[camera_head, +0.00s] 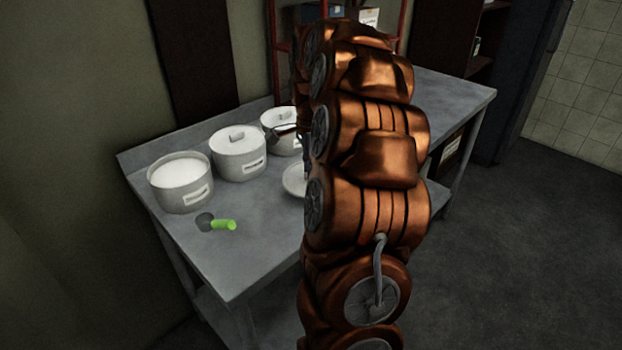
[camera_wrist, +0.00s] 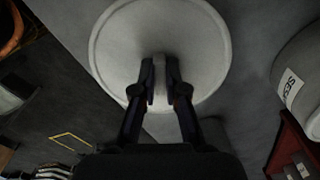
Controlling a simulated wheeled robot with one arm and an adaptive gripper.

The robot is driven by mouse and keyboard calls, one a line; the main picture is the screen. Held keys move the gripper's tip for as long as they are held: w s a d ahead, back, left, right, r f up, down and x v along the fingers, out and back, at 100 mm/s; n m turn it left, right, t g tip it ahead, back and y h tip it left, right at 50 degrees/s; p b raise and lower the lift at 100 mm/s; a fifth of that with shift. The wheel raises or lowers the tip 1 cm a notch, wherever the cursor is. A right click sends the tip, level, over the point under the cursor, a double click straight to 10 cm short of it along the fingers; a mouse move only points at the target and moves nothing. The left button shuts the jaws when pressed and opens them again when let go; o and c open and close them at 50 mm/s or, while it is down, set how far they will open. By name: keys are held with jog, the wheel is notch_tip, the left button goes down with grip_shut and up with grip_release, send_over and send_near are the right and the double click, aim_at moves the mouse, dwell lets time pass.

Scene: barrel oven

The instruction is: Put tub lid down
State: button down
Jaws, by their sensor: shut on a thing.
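The tub lid (camera_wrist: 122,38) is a pale round disc with a raised handle, seen close up in the wrist view. My gripper (camera_wrist: 160,75) is shut on the lid's handle, one dark finger on each side. In the head view, the lid (camera_head: 292,181) shows partly at the left edge of my copper arm, low over the grey table (camera_head: 258,240). I cannot tell whether it touches the tabletop. The leftmost tub (camera_head: 182,192) stands uncovered, with white contents showing. My fingers are mostly hidden behind the arm in the head view.
A lidded tub (camera_head: 239,160) stands beside the open one, with another tub (camera_head: 280,118) farther back, partly hidden. A green-handled scoop (camera_head: 223,225) lies near the table's front left. A red rack (camera_head: 405,22) stands behind. Bare tabletop shows between scoop and arm.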

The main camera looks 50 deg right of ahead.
jog(key=shift+f, duration=1.65)
jog(key=shift+f, duration=0.15)
jog(key=c, duration=1.2)
grip_release()
notch_tip(320, 180, up, 12)
jog(key=shift+f+b, duration=0.2)
jog(key=shift+b, duration=0.1)
jog(key=shift+r, duration=0.4)
